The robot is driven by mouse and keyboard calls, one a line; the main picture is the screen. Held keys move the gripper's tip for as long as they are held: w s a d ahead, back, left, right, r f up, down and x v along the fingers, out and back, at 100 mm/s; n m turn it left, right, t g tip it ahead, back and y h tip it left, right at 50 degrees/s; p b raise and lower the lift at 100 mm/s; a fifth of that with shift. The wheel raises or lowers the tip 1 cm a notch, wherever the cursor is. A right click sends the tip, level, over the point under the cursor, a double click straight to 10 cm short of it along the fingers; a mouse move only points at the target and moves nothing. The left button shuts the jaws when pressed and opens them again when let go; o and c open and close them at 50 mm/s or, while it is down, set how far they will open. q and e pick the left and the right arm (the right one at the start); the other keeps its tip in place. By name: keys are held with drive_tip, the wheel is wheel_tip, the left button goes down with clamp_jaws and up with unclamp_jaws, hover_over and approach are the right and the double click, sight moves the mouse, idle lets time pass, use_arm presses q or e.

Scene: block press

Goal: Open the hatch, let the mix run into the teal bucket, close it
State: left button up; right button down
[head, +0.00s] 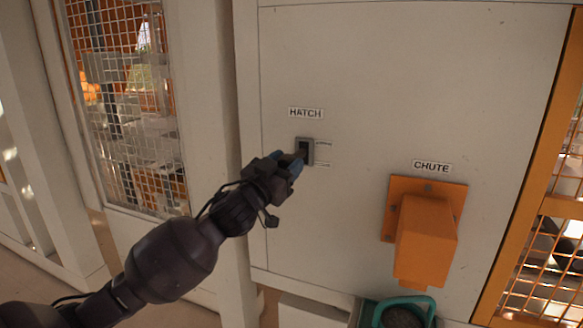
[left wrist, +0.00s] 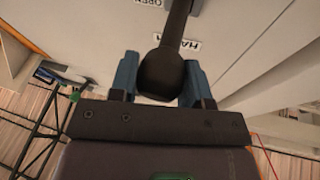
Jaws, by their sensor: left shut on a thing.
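My left gripper (head: 292,162) is at this plate. In the left wrist view its blue fingers stand on both sides of the dark rounded knob of the hatch lever (left wrist: 161,72), and it is shut on it. Whether the lever is at its open or shut mark is not clear. The orange chute (head: 426,240) is on the panel at right. The teal bucket (head: 430,303) stands below it, partly cut off, with dark grey matter inside. I see no stream between them.
The HATCH label (head: 306,113) and CHUTE label (head: 432,166) mark the panel. A wire-mesh window (head: 130,110) is at left, and an orange frame with mesh (head: 520,240) borders the right. The panel between lever and chute is clear.

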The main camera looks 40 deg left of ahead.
use_arm(q)
wheel_tip(320, 180, down, 2)
drive_tip(key=shift+w+f+t+b, duration=0.1)
drive_tip(key=shift+f+t+b, duration=0.15)
drive_tip(key=shift+b, duration=0.25)
wheel_tip(320, 180, down, 2)
drive_tip(key=shift+m+t+h+b, duration=0.45)
drive_tip(key=shift+t+b, duration=0.5)
drive_tip(key=shift+b, duration=0.3)
drive_tip(key=shift+w+a+f, duration=0.1)
drive_tip(key=shift+w+f, duration=0.05)
drive_tip(key=shift+f, duration=0.4)
drive_tip(key=shift+w+f, duration=0.1)
drive_tip(key=shift+f, duration=0.45)
drive_tip(key=shift+w+f, duration=0.1)
drive_tip(key=shift+f, duration=0.15)
use_arm(e)
drive_tip(key=shift+w+a+f, duration=0.2)
drive_tip(key=shift+w+f, duration=0.2)
drive_tip(key=shift+w, duration=0.1)
drive_tip(key=shift+w+a+f, duration=0.15)
drive_tip(key=shift+w+f, duration=0.25)
drive_tip(key=shift+w, duration=0.05)
drive_tip(key=shift+a, duration=0.15)
use_arm(q)
drive_tip(key=o, duration=1.3)
use_arm(e)
drive_tip(key=shift+w, duration=0.1)
